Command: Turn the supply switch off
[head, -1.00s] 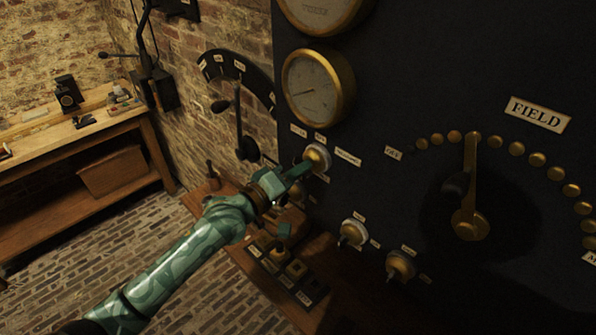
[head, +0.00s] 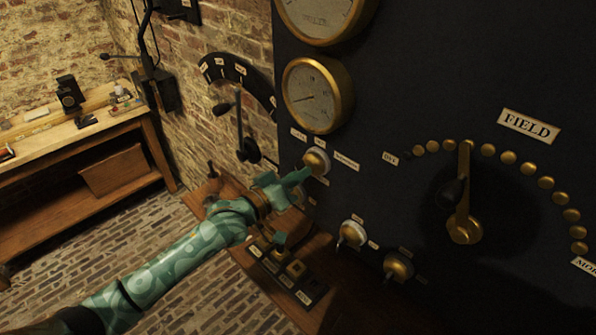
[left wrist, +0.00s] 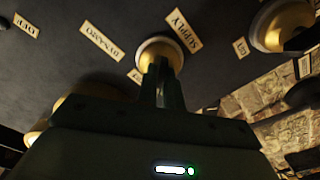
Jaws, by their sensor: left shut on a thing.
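The supply switch (head: 317,161) is a brass knob on a pale round base, on the black panel below the small gauge. In the left wrist view the switch (left wrist: 160,50) sits beside its SUPPLY label (left wrist: 183,30), with a DYNAMO label (left wrist: 102,41) on its other side. My left gripper (head: 303,174) reaches up to the switch from the lower left. In the left wrist view its fingers (left wrist: 161,82) are together in front of the brass and shut on the switch's lever, which they mostly hide. My right gripper is out of view.
Two more brass switches (head: 352,233) (head: 398,266) sit lower on the panel. The FIELD dial (head: 464,230) is at the right and a gauge (head: 318,96) above. A wall lever (head: 239,125) stands left of the panel.

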